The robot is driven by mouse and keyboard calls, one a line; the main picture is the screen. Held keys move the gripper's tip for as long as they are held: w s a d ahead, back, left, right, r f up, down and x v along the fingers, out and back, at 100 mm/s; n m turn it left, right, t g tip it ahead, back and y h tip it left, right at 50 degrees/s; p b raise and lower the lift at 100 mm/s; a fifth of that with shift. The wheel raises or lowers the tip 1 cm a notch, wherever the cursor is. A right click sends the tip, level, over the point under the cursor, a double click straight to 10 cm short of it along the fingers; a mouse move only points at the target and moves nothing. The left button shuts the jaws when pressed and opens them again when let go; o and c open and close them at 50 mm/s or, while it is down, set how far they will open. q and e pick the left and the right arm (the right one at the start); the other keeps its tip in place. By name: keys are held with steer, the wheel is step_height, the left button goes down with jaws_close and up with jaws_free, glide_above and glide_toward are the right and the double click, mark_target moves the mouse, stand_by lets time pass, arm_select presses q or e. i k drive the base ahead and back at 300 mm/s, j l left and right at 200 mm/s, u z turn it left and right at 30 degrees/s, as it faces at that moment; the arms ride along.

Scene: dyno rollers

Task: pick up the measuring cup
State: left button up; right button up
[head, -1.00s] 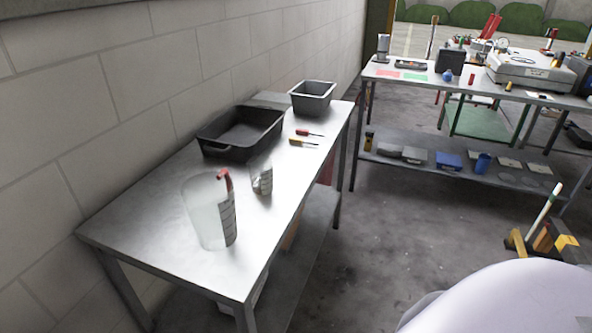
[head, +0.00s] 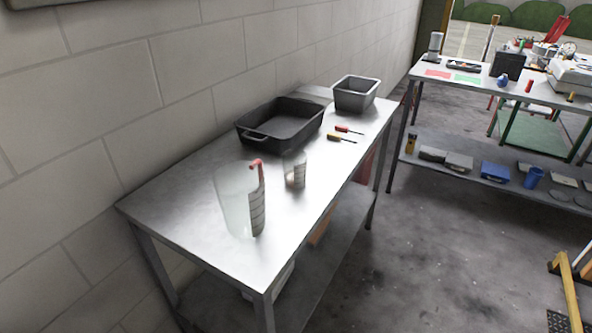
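A large translucent measuring cup (head: 234,200) with dark markings and a red piece at its rim stands upright near the front of the metal table (head: 165,207). A smaller clear cup (head: 295,170), also with markings, stands behind it to the right. The frames do not show which of the two the task means. Neither of my grippers is in view.
A black tray (head: 268,140), a grey bin (head: 355,95) and two screwdrivers (head: 343,137) lie further back on the table. A block wall (head: 110,90) runs along its left side. Open floor (head: 400,265) lies to the right, before a second loaded workbench (head: 430,88).

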mark_target(295, 170)
steer(key=i+l+u, duration=0.1)
steer(key=u, duration=0.3)
steer(key=l+u, duration=0.2)
steer(key=u, duration=0.25)
steer(key=i+l+u, duration=0.2)
steer(key=l, duration=0.2)
steer(key=l+u, duration=0.2)
steer(key=l, duration=0.15)
steer(key=l+u, duration=0.2)
steer(key=l, duration=0.6)
steer(key=l+u, duration=0.1)
steer(key=l, duration=1.5)
steer(key=k, duration=0.05)
